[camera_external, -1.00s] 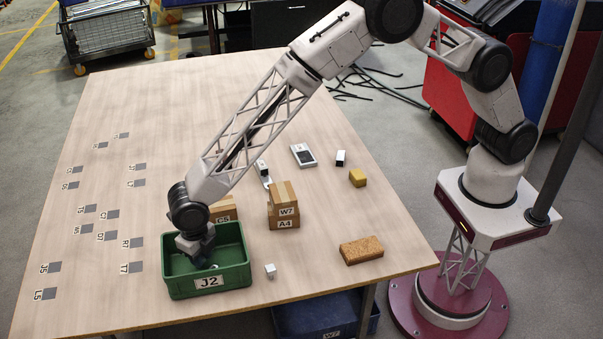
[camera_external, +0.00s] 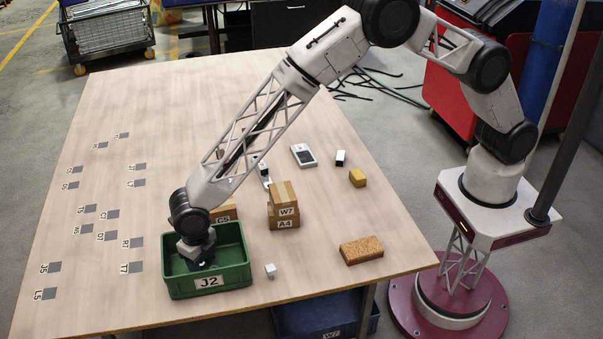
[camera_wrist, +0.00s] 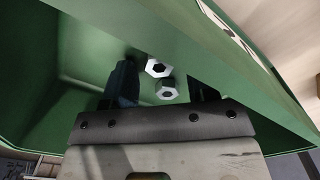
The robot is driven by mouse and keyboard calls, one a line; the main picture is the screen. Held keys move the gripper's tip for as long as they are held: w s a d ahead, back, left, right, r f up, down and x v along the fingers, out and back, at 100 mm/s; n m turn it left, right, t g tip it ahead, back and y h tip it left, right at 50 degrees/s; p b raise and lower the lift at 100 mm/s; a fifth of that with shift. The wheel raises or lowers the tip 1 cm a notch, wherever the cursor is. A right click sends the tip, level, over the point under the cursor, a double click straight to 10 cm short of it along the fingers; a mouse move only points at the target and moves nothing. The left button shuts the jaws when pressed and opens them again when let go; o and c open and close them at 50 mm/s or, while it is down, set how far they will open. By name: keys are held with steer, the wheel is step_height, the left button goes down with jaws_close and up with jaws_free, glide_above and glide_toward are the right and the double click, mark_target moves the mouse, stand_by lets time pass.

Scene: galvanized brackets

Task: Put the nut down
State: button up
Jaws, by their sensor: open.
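My gripper (camera_external: 203,263) is down inside the green bin labelled J2 (camera_external: 208,282). In the wrist view my gripper (camera_wrist: 163,84) is open, with a dark finger on each side. Two silvery hex nuts show there. One nut (camera_wrist: 168,90) lies between the fingers, and the other nut (camera_wrist: 158,67) is just beyond it, close to or touching it. Neither is gripped. I cannot tell exactly what the nearer nut rests on. In the external view the bin wall and my gripper largely hide the nuts.
Cardboard boxes (camera_external: 284,212) stand just right of the bin. The table left of the bin carries only flat printed markers.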

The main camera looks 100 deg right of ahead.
mark_target(203, 262)
step_height(203, 262, up, 12)
steer(key=shift+r, duration=0.15)
stand_by(0.7)
stand_by(0.6)
steer(key=shift+r, duration=0.1)
steer(key=s+d+r+m, duration=0.2)
steer(key=s+r+m, duration=0.2)
steer(key=s+r, duration=0.55)
steer(key=s+d+r+m+t, duration=0.1)
steer(key=s+d+r+m, duration=0.3)
steer(key=s+r, duration=0.5)
steer(key=s+d+r+m, duration=0.1)
steer(key=s+r+m, duration=0.4)
steer(key=s+r, duration=0.45)
steer(key=s+d+m+t, duration=0.1)
steer(key=s+d+m, duration=0.2)
steer(key=s+m, duration=1.1)
steer(key=s+f, duration=0.1)
steer(key=s, duration=2.4)
steer(key=shift+s+d+t, duration=0.15)
steer(key=shift+d+t, duration=0.15)
steer(key=shift+d, duration=0.05)
